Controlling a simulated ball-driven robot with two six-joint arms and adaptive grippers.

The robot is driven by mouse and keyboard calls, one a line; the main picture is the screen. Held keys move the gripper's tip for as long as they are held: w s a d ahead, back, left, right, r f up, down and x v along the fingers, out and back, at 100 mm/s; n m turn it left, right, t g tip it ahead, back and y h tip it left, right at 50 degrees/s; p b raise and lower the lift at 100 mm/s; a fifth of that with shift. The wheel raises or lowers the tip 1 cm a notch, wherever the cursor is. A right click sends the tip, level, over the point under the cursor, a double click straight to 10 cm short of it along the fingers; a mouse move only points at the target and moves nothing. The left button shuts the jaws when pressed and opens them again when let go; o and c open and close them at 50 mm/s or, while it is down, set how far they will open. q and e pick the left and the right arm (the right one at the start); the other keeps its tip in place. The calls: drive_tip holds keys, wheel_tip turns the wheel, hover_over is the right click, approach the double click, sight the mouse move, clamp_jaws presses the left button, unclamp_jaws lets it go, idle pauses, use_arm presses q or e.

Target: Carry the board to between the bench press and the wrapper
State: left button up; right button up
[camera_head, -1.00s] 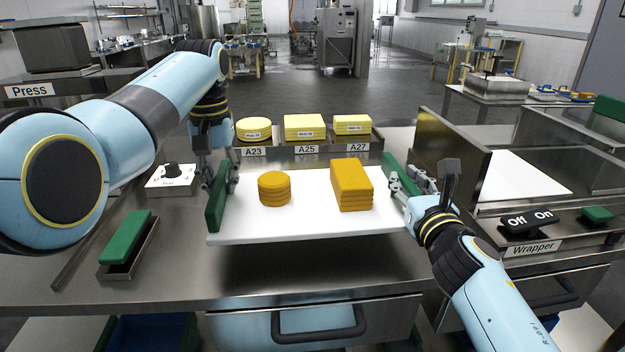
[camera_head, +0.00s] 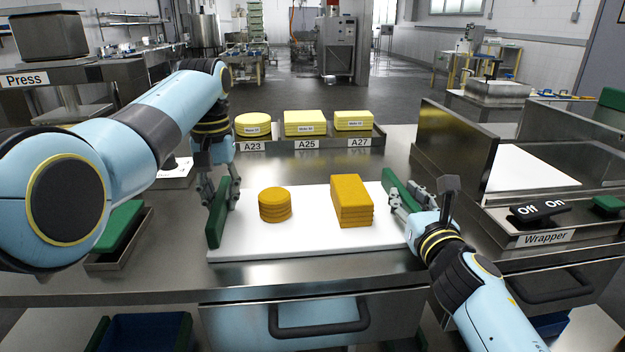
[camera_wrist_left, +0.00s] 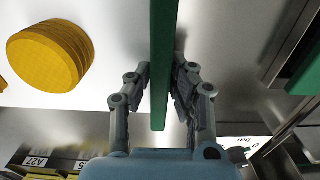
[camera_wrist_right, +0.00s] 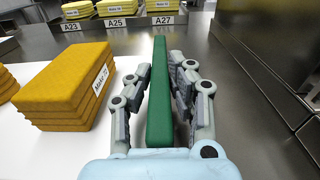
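The white board (camera_head: 300,243) lies level over the steel bench, with green bars along its left and right ends. It carries a round orange cheese stack (camera_head: 274,204) and a rectangular orange stack (camera_head: 351,201). It is low, at or just above the bench top. My left gripper (camera_head: 220,192) has its fingers on both sides of the left bar (camera_wrist_left: 163,50) and looks shut on it. My right gripper (camera_head: 408,196) likewise looks shut on the right bar (camera_wrist_right: 160,105). The press (camera_head: 50,78) is at the left; the wrapper (camera_head: 545,238) is at the right.
A steel rack (camera_head: 285,145) with yellow cheeses labelled A23, A25 and A27 stands behind the board. A dial panel (camera_head: 176,173) and a green block (camera_head: 120,226) in a tray are at the left, partly behind my left arm. Bare bench shows between the rack and the board.

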use_arm(q)
drive_tip(key=o, duration=0.4)
drive_tip(key=shift+r, duration=0.15)
use_arm(e)
drive_tip(key=o, duration=0.4)
drive_tip(key=shift+r, duration=0.1)
use_arm(q)
drive_tip(key=shift+o, duration=0.2)
use_arm(e)
drive_tip(key=shift+o, duration=0.2)
use_arm(q)
wheel_tip(320, 180, up, 7)
drive_tip(key=shift+f, duration=0.1)
drive_tip(key=shift+r, duration=0.25)
use_arm(e)
drive_tip(key=shift+s, duration=0.2)
drive_tip(key=s, duration=0.4)
drive_tip(key=s+d, duration=0.1)
drive_tip(key=s, duration=0.6)
drive_tip(key=shift+s+d, duration=0.3)
